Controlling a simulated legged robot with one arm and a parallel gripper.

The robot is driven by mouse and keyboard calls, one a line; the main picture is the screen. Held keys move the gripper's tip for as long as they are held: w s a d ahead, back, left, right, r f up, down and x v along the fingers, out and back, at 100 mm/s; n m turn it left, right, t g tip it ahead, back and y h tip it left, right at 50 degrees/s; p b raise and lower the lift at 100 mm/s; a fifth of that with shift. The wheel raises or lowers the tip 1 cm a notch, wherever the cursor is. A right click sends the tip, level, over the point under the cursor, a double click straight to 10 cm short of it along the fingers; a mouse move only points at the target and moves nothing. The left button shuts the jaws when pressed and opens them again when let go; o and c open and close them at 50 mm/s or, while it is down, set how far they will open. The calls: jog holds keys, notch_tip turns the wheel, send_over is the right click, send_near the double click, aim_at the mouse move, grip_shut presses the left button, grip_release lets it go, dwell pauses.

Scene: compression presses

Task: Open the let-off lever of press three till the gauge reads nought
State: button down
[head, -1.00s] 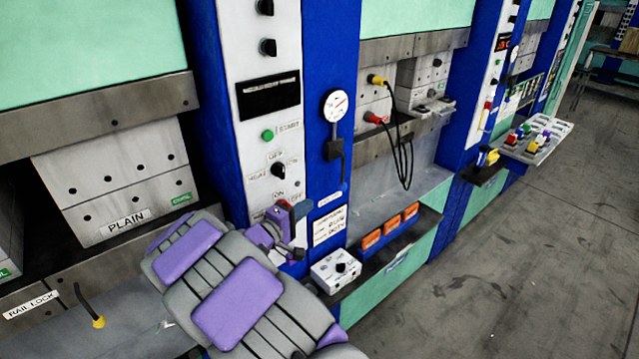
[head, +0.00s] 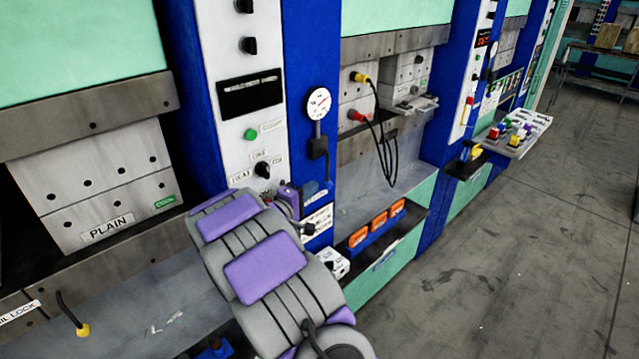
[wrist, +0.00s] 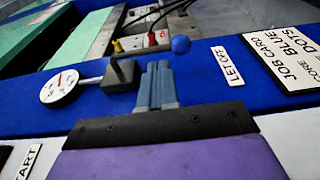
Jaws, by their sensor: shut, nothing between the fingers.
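The let-off lever is a dark block (head: 318,148) with a handle on the blue column, below a round white gauge (head: 318,102) with a red needle. In the wrist view its grey base (wrist: 121,74) and blue ball knob (wrist: 180,44) show, with the LET OFF label (wrist: 228,65) to the right. The gauge (wrist: 60,88) there is left of the lever; its figures are too small to read. My gripper (wrist: 158,68) is shut and empty, its tips just below the lever's arm, near the knob. Whether they touch is unclear. No press number is readable.
A JOB CARD plate (wrist: 288,52) lies right of the label. A white control panel (head: 262,150) stands left of the lever in the head view. The floor at right is clear.

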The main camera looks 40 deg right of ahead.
jog(key=x, duration=0.4)
jog(key=shift+w+d, duration=0.1)
jog(key=shift+d, duration=0.3)
jog(key=shift+w+f+b, duration=0.1)
jog(key=shift+f+b, duration=0.1)
jog(key=shift+b, duration=0.3)
